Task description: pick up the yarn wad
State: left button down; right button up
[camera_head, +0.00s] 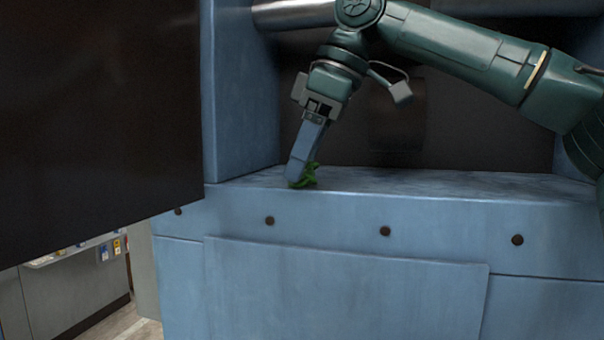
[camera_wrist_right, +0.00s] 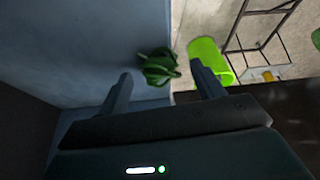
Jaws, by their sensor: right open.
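The yarn wad (camera_head: 309,176) is a small green bundle on the blue ledge (camera_head: 430,184), near its front edge. In the right wrist view the green wad (camera_wrist_right: 158,67) lies close to the ledge's edge, ahead of my fingers and between their lines. My right gripper (camera_head: 298,178) reaches down to the wad in the head view, and its fingers hide part of it. In the right wrist view the fingers of the right gripper (camera_wrist_right: 164,82) are spread apart with a gap between them. My left gripper does not show in either view.
A blue upright panel (camera_head: 240,90) stands left of the wad. A large dark panel (camera_head: 95,110) fills the left of the head view. Beyond the ledge edge, the right wrist view shows a bright green container (camera_wrist_right: 212,60) and a dark metal frame (camera_wrist_right: 262,30) lower down.

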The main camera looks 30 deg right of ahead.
jog(key=shift+w+a+f, duration=0.1)
jog(key=shift+a+f, duration=0.05)
jog(key=shift+f, duration=0.3)
jog(key=c, duration=1)
jog(key=shift+r, duration=0.1)
jog(key=shift+c, duration=0.2)
